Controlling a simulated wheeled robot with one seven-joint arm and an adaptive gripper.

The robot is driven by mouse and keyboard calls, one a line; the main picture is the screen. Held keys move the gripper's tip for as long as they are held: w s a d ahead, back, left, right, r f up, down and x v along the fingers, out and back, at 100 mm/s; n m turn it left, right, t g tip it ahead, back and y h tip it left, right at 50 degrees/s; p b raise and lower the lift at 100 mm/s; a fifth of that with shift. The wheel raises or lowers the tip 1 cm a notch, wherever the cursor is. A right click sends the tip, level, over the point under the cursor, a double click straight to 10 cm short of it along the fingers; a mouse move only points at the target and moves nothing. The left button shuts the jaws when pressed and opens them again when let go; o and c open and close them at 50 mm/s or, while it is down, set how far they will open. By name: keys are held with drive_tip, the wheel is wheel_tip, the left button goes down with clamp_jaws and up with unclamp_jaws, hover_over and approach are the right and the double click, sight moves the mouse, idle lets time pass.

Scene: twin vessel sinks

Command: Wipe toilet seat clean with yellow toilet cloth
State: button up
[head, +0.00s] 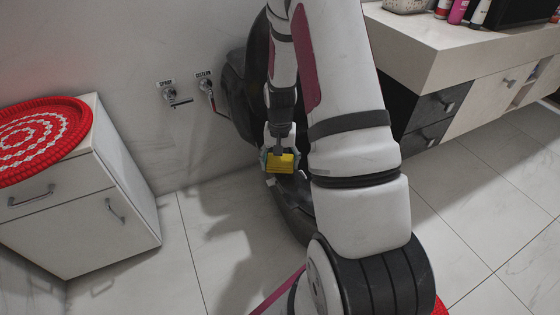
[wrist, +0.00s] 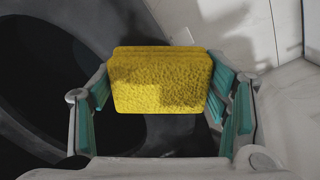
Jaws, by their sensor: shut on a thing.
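The yellow cloth (wrist: 161,82) looks like a thick, sponge-like block in the wrist view. My gripper (wrist: 162,95) is shut on it, with a teal-padded finger at each side. In the head view the gripper (head: 280,158) holds the yellow cloth (head: 281,164) just above the dark toilet. The dark toilet seat (wrist: 25,110) curves around a black opening at the left of the wrist view, below the cloth. I cannot tell whether the cloth touches the seat. In the head view my arm hides much of the dark toilet (head: 234,84).
A white cabinet (head: 90,215) with a red and white round mat (head: 40,140) stands at the left. Two wall valves (head: 205,86) are left of the toilet. A vanity counter (head: 440,48) with bottles is at the right. Tiled floor (head: 200,235) is clear between cabinet and toilet.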

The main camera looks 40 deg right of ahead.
drive_tip(key=shift+f+b, duration=0.85)
drive_tip(key=shift+f, duration=0.45)
drive_tip(key=shift+d, duration=0.15)
